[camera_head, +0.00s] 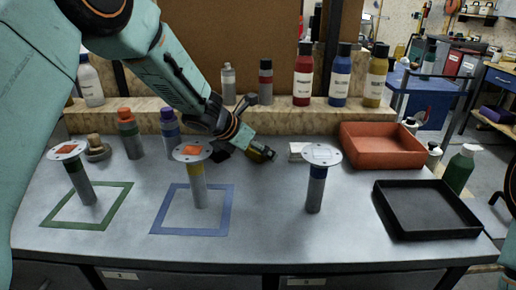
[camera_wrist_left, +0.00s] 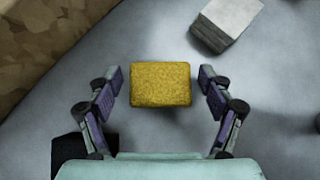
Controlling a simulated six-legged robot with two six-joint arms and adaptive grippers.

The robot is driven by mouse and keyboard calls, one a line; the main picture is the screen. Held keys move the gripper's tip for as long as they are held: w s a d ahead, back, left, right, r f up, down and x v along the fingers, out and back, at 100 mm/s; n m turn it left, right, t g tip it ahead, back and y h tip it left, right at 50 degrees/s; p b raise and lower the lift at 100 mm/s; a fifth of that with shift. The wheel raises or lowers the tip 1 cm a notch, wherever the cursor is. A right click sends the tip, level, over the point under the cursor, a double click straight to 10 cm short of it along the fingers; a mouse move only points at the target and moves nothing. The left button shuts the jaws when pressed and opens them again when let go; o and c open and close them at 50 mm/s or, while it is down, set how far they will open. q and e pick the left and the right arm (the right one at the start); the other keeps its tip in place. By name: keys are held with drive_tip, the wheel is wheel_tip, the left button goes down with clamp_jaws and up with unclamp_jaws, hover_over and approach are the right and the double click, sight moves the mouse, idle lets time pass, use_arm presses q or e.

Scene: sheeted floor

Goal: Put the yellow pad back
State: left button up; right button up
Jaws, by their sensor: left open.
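The yellow pad (camera_wrist_left: 160,84) is a small rough block on the grey table, between the two fingers of my left gripper (camera_wrist_left: 160,92) in the left wrist view. The fingers are spread, with a gap on each side of the pad. In the head view my left gripper (camera_head: 262,153) reaches down near the back of the table and largely hides the pad. Three posts with round white tops stand on the table: the left top (camera_head: 57,150) and the middle top (camera_head: 181,152) carry orange squares, the right top (camera_head: 332,157) shows no coloured square. My right gripper is out of view.
A white block (camera_wrist_left: 224,22) lies close to the pad. An orange tray (camera_head: 383,162) and a black tray (camera_head: 425,232) are on the right. A green outline (camera_head: 60,224) and blue outline (camera_head: 185,234) surround two posts. Bottles line the back ledge (camera_head: 285,116).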

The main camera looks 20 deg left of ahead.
use_arm(q)
drive_tip(key=shift+r, duration=0.1)
drive_tip(key=p+v, duration=0.4)
drive_tip(key=v, duration=0.8)
drive_tip(key=shift+d, duration=0.1)
drive_tip(key=b+x, duration=0.4)
drive_tip(key=x, duration=0.8)
drive_tip(key=shift+w+r+p, duration=0.1)
drive_tip(key=shift+r+p, duration=0.35)
drive_tip(key=shift+s+r, duration=0.15)
drive_tip(key=shift+s, duration=0.05)
